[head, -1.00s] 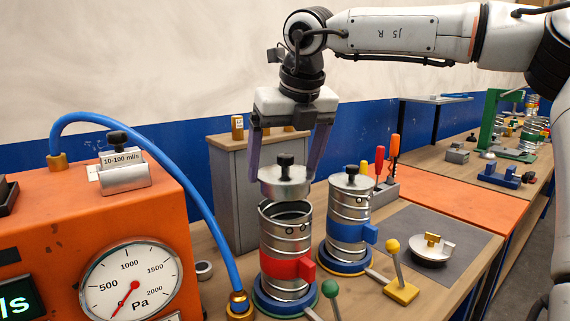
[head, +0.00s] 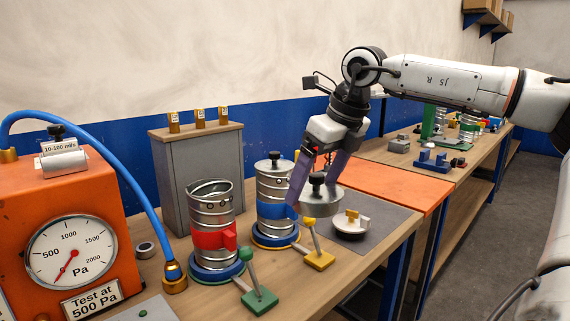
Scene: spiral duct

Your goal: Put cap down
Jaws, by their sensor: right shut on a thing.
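My right gripper (head: 318,180) is shut on the cap (head: 320,200), a round metal lid with a black knob on top. It holds the cap, slightly tilted, in front of the grey mat (head: 378,218) in this view. Whether the cap touches anything below cannot be told. The duct with the red band (head: 212,225) stands open at the top on a blue base. The duct with the blue band (head: 274,195) stands behind it with its own black-knobbed lid on. My left gripper is not in view.
A white disc with a yellow block (head: 350,222) lies on the mat. A yellow-based lever (head: 320,260) and a green-based lever (head: 260,300) stand in front. An orange gauge box (head: 70,220) with a blue hose (head: 130,180) is at left. A grey cabinet (head: 200,165) stands behind.

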